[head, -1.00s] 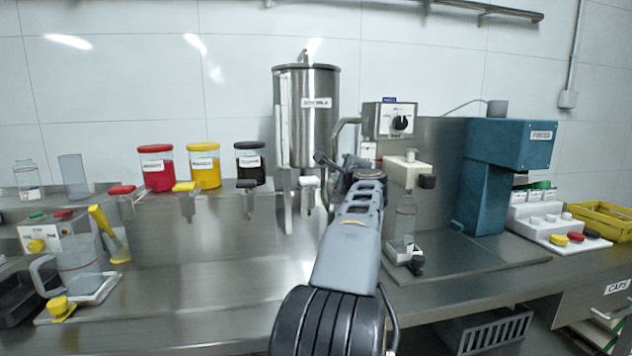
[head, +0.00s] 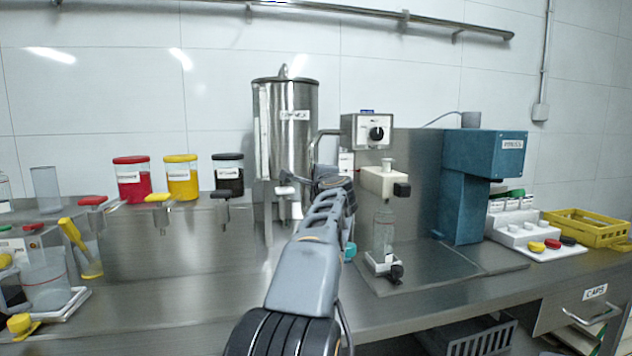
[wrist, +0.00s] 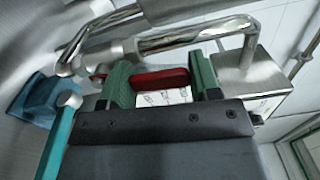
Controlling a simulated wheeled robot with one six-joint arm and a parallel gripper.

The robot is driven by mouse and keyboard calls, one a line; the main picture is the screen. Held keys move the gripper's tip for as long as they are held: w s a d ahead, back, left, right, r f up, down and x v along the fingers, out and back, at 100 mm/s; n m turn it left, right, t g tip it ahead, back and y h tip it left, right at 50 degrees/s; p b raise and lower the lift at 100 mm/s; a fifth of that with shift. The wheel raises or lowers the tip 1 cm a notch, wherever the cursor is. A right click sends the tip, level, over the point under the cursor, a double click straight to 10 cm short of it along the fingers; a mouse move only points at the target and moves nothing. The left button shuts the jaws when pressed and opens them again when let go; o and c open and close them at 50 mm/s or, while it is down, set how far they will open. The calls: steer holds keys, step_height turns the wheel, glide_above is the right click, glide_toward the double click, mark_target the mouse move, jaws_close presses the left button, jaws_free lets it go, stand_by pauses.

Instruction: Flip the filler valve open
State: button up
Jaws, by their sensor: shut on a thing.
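In the wrist view, my gripper (wrist: 161,79) has its green fingers closed on the two ends of a red handle (wrist: 160,77), which appears to be the filler valve's lever. The handle lies beside a bent steel pipe (wrist: 190,41). In the head view, my arm covers the gripper and the handle. They are near the steel pipe (head: 322,136), between the steel hopper (head: 285,130) and the white filler block (head: 384,182). How far the valve is turned cannot be told.
A clear bottle (head: 383,232) stands under the filler block. The control box (head: 366,131) is above it, and a blue machine (head: 468,165) stands right. Red (head: 132,184), yellow (head: 182,181) and black (head: 228,176) jars stand left. The front bench is mostly clear.

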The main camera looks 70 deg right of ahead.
steer(key=o, duration=1)
steer(key=shift+s, duration=0.15)
steer(key=o, duration=0.3)
steer(key=b+v, duration=0.1)
steer(key=v, duration=1.2)
steer(key=shift+s+a+b, duration=0.2)
steer(key=shift+a+b, duration=0.1)
steer(key=shift+b, duration=0.05)
steer(key=shift+c, duration=0.5)
